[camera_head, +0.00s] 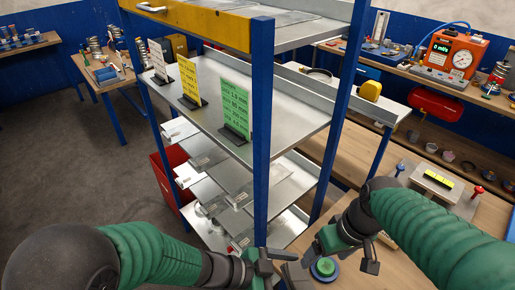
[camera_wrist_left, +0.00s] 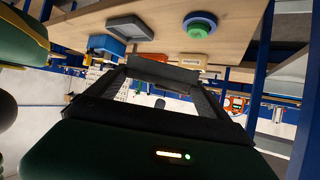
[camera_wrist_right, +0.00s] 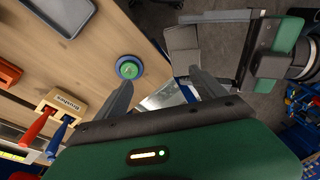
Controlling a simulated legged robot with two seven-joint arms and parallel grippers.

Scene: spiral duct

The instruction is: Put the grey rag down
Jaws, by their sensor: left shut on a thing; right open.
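The grey rag (camera_wrist_right: 183,42) is between the fingertips of my left gripper (camera_wrist_right: 212,38) in the right wrist view. In the left wrist view the rag (camera_wrist_left: 162,72) spans the gap between the fingers, a dark grey band. In the head view the rag (camera_head: 297,275) is partly cut off at the bottom edge. It is held up near the bench edge, beside a green round button on a blue base (camera_head: 325,268). My right gripper (camera_head: 340,260) is open and empty, just right of the left one.
The wooden bench (camera_wrist_right: 85,70) holds a grey tray (camera_wrist_right: 65,12), a wooden block with red and blue handles (camera_wrist_right: 62,105) and an orange block (camera_wrist_right: 8,72). A metal shelf rack with a blue post (camera_head: 262,130) stands close ahead. Bare wood surrounds the green button.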

